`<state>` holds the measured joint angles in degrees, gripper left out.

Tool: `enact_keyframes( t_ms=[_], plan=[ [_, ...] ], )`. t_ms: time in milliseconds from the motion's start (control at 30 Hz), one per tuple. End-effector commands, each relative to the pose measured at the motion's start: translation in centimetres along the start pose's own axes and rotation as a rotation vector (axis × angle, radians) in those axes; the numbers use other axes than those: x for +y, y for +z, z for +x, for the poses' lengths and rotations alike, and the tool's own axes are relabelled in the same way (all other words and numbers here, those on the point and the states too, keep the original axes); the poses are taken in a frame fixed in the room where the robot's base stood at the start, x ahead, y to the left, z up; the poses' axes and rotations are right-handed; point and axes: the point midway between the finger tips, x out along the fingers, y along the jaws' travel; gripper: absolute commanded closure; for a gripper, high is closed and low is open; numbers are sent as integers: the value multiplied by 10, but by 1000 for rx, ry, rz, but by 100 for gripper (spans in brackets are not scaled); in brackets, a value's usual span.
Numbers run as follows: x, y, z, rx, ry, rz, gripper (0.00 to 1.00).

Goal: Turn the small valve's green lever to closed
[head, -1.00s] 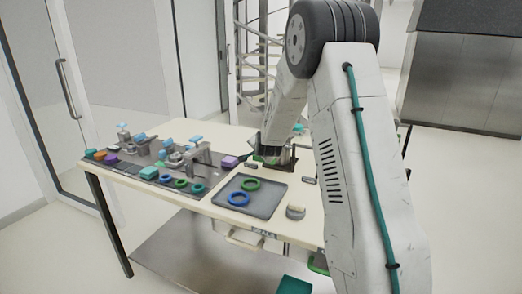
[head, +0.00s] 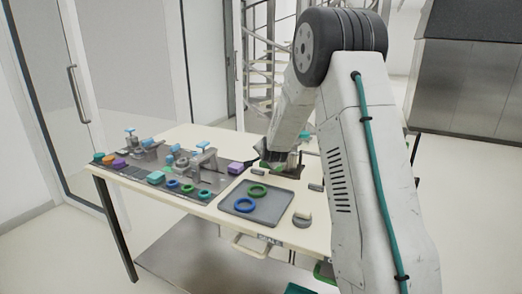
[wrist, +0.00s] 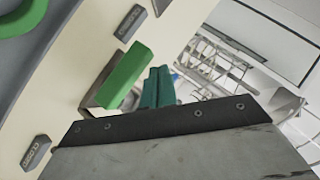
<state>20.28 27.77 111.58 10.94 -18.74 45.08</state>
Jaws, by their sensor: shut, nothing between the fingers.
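In the wrist view the small valve's green lever (wrist: 124,76) is a bright green block on a grey body (wrist: 96,98). A dark label that seems to read closed (wrist: 37,152) lies at lower left, and another dark label (wrist: 130,22) lies above the lever. My gripper (wrist: 158,88) shows as two dark teal fingers pressed together, shut and empty, just right of the lever. I cannot tell whether they touch it. In the head view my gripper end (head: 272,152) is low over the table's far right part, and my arm hides much of the valve.
Fixtures and coloured parts crowd the dark panel (head: 130,170) at left.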

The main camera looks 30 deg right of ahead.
Motion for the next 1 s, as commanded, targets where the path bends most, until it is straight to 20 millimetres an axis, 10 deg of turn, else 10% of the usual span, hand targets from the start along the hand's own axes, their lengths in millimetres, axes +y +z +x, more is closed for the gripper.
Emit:
enact_keyframes(
  t_ms=[500, 1000],
  plan=[
    [-60, -7, -84, 2, -3, 3, 100],
    [-69, -3, -102, 1, 0, 1, 100]
  ],
)
